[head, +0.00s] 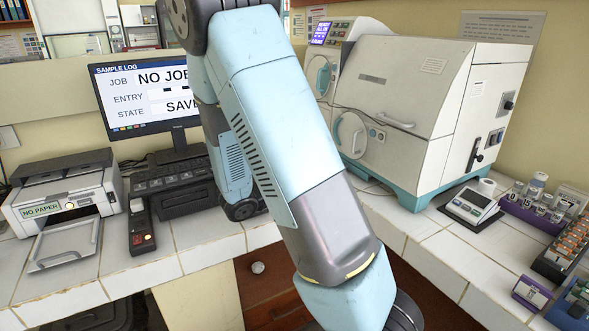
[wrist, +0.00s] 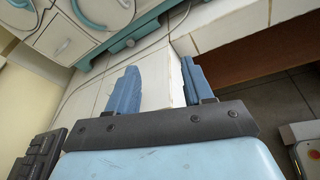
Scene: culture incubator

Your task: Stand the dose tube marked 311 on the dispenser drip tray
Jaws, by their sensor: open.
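My gripper (wrist: 161,88) is open in the wrist view, its two blue fingers apart above the white tiled counter edge, with no tube between them. In the head view the gripper is out of sight and my arm crosses the middle. I cannot make out a tube marked 311. Small labelled containers stand in a purple rack (head: 522,214) at the right, and a dark rack of orange-and-white items (head: 568,246) stands in front of it. I cannot identify the dispenser or its drip tray for certain.
A large cream machine (head: 420,95) with a teal base stands on the back counter. A small scale-like device (head: 469,206) is right of it. A printer (head: 62,205), monitor (head: 150,92) and black handheld device (head: 141,230) are at left. Bare counter (head: 425,245) lies at right.

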